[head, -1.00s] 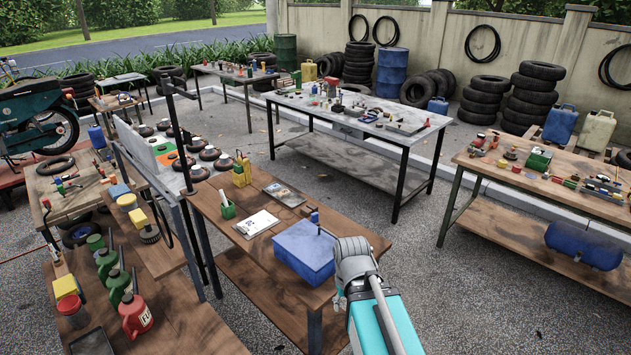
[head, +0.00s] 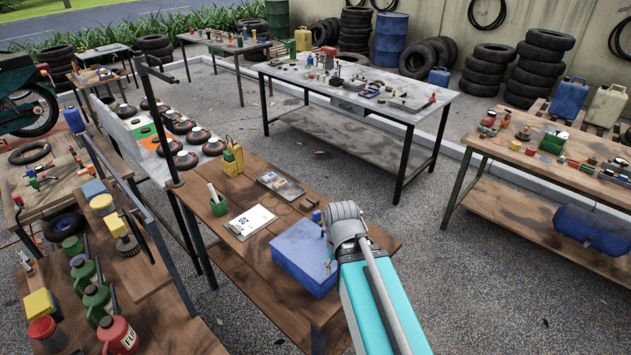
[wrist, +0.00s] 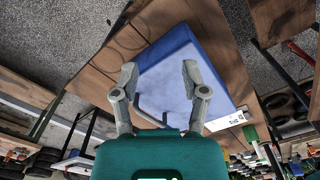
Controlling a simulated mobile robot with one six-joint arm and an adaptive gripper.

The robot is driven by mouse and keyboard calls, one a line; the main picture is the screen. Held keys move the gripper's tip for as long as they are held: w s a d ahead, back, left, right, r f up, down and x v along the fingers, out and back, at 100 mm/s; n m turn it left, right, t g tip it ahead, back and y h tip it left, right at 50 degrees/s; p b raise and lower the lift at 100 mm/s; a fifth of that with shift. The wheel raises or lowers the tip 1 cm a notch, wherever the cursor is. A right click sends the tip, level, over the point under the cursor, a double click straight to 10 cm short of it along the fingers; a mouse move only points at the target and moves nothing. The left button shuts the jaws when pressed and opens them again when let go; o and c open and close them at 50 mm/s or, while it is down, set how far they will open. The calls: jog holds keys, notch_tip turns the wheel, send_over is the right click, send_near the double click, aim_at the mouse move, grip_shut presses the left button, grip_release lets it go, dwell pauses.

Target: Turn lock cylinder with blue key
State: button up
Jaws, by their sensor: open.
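My gripper shows in the wrist view (wrist: 158,82) with its two grey fingers spread apart and nothing clearly held between them. It is over the blue box (wrist: 190,68), which also shows in the head view (head: 297,250) near the front of the brown workbench. A thin grey bent piece (wrist: 150,115) shows between the fingers; I cannot tell what it is. A small dark-blue item (head: 316,216) stands by the box's back edge; I cannot tell whether it is the blue key. I cannot make out the lock cylinder. My arm covers the bench's right part.
On the same bench (head: 235,260) are a clipboard (head: 251,221), a green holder (head: 218,204), a grey tray (head: 281,185) and a yellow container (head: 232,160). A metal-topped table (head: 400,105) with many small parts stands behind. Red and green cans stand at the lower left.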

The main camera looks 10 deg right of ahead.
dwell(0.3)
jog(key=shift+o, duration=0.6)
jog(key=shift+w, duration=0.1)
notch_tip(320, 180, up, 5)
jog(key=m+p, duration=0.5)
jog(key=m, duration=0.9)
send_over(317, 211)
jog(key=shift+a+r, duration=0.1)
jog(key=shift+r, duration=0.1)
jog(key=shift+f, duration=0.25)
notch_tip(317, 211, down, 13)
jog(key=b, duration=1.3)
jog(key=shift+f, duration=0.15)
